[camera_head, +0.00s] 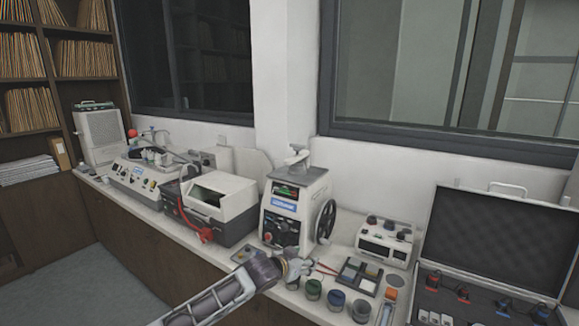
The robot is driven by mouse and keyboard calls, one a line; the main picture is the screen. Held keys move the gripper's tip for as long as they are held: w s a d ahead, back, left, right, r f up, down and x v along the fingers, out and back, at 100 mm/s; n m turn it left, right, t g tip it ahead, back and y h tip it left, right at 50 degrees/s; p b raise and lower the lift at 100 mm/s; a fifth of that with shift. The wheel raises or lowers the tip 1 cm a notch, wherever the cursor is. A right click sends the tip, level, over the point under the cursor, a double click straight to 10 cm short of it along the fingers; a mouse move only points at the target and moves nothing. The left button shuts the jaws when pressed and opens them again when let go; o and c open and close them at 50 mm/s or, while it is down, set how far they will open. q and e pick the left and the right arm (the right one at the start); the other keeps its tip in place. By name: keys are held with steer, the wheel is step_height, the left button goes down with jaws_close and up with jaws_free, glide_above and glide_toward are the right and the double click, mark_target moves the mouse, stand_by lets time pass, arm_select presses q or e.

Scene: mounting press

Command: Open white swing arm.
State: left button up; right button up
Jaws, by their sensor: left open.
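The mounting press (292,205) is a white box-shaped machine with a blue label and a dark handwheel (326,221) on its right side. It stands on the counter in the middle of the view. The white swing arm (298,157) sits on top of the press, over its upper opening. My left gripper (293,266) is in front of the press, low near the counter's front edge, well below the swing arm and apart from it. It is open, and its fingertips are small and hard to make out. My right gripper is out of view.
To the right are several jars (335,299), a sample tray (360,274), a small white device (384,242) and an open black case (488,240). A wall rises behind.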

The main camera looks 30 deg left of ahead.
arm_select(q)
steer(key=w+a+r+t, duration=0.2)
steer(key=w+a+r, duration=0.3)
steer(key=a+r, duration=0.4)
steer(key=w+a+r+n+t, duration=0.1)
steer(key=w+a+r+t, duration=0.2)
steer(key=a+r, duration=0.6)
step_height(320, 180, up, 7)
steer(key=shift+w+a+f+n+t, duration=0.15)
steer(key=shift+w+n+t, duration=0.15)
steer(key=shift+w, duration=0.95)
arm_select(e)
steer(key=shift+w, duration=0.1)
